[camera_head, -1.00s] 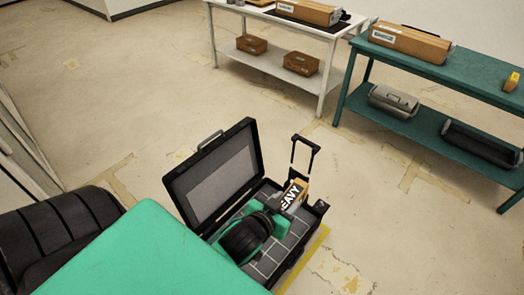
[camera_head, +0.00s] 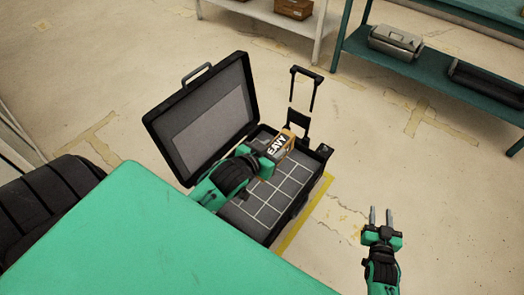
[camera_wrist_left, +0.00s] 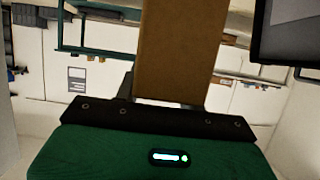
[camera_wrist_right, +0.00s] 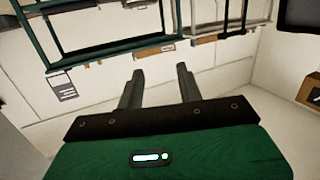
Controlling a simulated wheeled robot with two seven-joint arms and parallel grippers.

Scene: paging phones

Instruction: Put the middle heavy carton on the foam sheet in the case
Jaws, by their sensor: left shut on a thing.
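My left gripper (camera_head: 262,165) is shut on a brown carton (camera_head: 276,145) marked "HEAVY". In the head view the carton overlaps the far part of the open black case (camera_head: 293,208); I cannot tell whether it touches the case floor. In the left wrist view the carton (camera_wrist_left: 180,50) rises from between the fingers. The case has a grey floor with a pale grid (camera_head: 262,208), and its lid (camera_head: 205,115) stands open with a grey lining. My right gripper (camera_head: 380,216) is open and empty right of the case; its spread fingers also show in the right wrist view (camera_wrist_right: 158,90).
The case's pull handle (camera_head: 306,88) stands up at its far side. A teal shelf table (camera_head: 430,75) holds a grey toolbox (camera_head: 396,40) and a black case (camera_head: 485,85). A small carton (camera_head: 294,8) lies on a white table's shelf (camera_head: 255,14). The floor between is clear.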

